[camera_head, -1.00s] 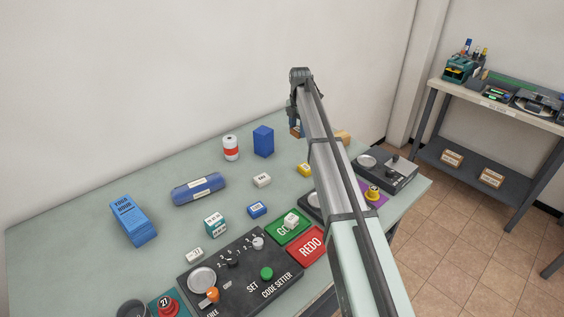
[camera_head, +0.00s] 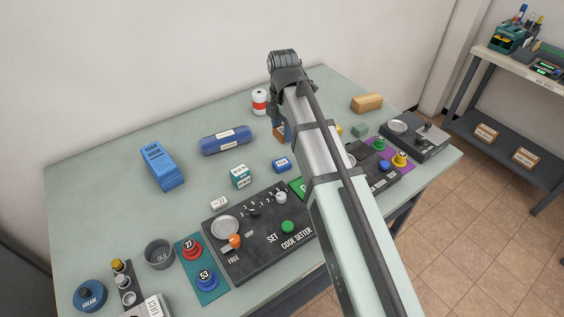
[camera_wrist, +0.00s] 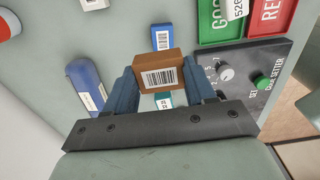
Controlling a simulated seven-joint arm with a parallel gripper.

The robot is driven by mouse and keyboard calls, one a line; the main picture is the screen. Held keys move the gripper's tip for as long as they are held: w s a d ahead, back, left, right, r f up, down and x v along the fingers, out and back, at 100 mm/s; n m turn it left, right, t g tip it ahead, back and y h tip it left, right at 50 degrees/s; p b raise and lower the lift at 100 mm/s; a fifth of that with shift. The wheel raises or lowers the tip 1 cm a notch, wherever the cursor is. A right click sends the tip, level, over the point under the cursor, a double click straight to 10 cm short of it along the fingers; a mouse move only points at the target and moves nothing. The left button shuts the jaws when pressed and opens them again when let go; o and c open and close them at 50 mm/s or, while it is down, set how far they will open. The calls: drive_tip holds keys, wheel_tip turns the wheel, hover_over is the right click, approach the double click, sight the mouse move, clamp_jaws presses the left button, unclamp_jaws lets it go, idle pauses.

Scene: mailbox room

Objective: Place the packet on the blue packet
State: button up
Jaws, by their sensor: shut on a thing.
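A brown packet with a white barcode label (camera_wrist: 160,72) is clamped between the blue fingers of my gripper (camera_wrist: 161,86). In the head view the packet (camera_head: 278,134) shows beside the arm, and my gripper (camera_head: 284,131) is partly hidden by my wrist; the packet appears held above the table. A small blue packet with a white label (camera_head: 282,164) lies on the table nearer the front; it also shows in the wrist view (camera_wrist: 162,38), beyond the held packet. A larger blue stack reading "YOGA HOUR" (camera_head: 161,168) lies farther left.
The table's back left is clear.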

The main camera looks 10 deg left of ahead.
sight(282, 163)
drive_tip(key=shift+s+f, duration=0.1)
drive_tip(key=shift+s, duration=0.25)
drive_tip(key=shift+f, duration=4.9)
drive_tip(key=shift+f, duration=0.1)
drive_tip(key=o, duration=1)
drive_tip(key=shift+o, duration=0.2)
wheel_tip(282, 163, up, 12)
drive_tip(key=shift+r, duration=0.15)
